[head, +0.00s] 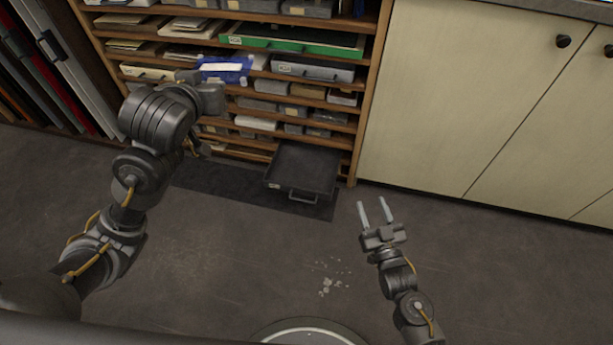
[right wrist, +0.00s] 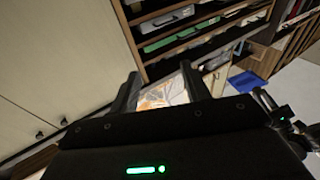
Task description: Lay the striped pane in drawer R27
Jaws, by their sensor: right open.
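A dark, shallow drawer (head: 312,163) is pulled out low in the wooden rack, and its inside looks empty in the head view. Its small front label is too small to read, so I cannot tell if it is R27. My right gripper (head: 375,213) is open above the floor, right of and nearer than that drawer, with nothing visible between its fingers. In the right wrist view, an orange-and-white patterned patch (right wrist: 163,94) shows between the fingers; I cannot tell if it is the striped pane. My left gripper (head: 205,97) is in front of the rack; its fingers are unclear.
The rack (head: 366,95) holds several shelves of papers and boxes, a green tray (head: 290,41) and a blue item (head: 226,69) near my left gripper. Pale cabinets (head: 470,95) stand right. White fragments (head: 327,285) lie on the floor, which is otherwise mostly clear.

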